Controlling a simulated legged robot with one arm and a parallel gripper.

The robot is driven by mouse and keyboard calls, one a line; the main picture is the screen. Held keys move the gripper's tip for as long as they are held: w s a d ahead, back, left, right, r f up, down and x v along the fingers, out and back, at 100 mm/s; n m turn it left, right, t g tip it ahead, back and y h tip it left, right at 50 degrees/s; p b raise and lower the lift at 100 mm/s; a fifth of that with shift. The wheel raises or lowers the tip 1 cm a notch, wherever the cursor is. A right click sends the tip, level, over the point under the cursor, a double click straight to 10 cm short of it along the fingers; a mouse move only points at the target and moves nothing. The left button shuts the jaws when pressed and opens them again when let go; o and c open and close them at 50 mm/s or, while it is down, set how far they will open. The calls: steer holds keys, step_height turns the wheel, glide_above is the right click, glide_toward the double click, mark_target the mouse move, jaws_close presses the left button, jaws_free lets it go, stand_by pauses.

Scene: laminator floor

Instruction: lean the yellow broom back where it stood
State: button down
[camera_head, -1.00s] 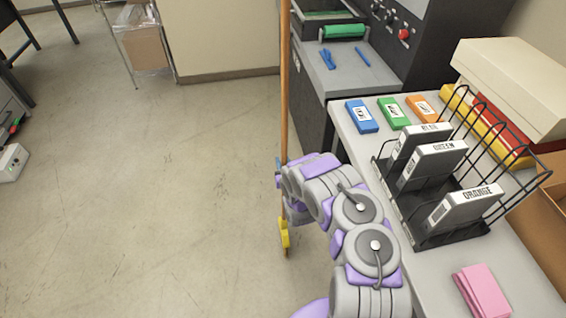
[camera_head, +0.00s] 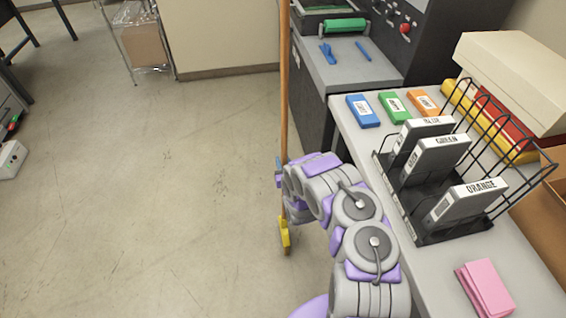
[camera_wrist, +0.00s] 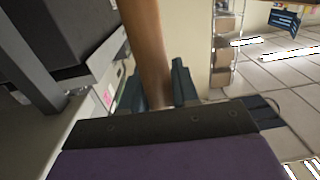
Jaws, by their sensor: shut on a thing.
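The broom has a long wooden handle (camera_head: 284,85) and a yellow head (camera_head: 285,233) low near the floor. It stands nearly upright at the left side of the dark machine. My gripper (camera_wrist: 157,88) is shut on the handle, with a dark finger on each side of it in the wrist view. The top of the handle is out of the head view.
The laminator (camera_head: 350,70) and a table (camera_head: 365,150) with a wire rack (camera_head: 440,225) holding labelled cases stand close on the right. Open floor (camera_head: 150,190) spreads to the left; a wire shelf (camera_head: 128,50) stands behind.

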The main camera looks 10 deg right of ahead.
steer(key=shift+f, duration=0.15)
steer(key=shift+d, duration=0.1)
steer(key=shift+w+d+p, duration=0.25)
steer(key=shift+d+p, duration=0.1)
steer(key=shift+d, duration=0.05)
steer(key=shift+d+p, duration=0.35)
steer(key=shift+p, duration=0.25)
steer(key=shift+s, duration=0.1)
steer(key=shift+s+a+p, duration=0.15)
steer(key=shift+p, duration=0.3)
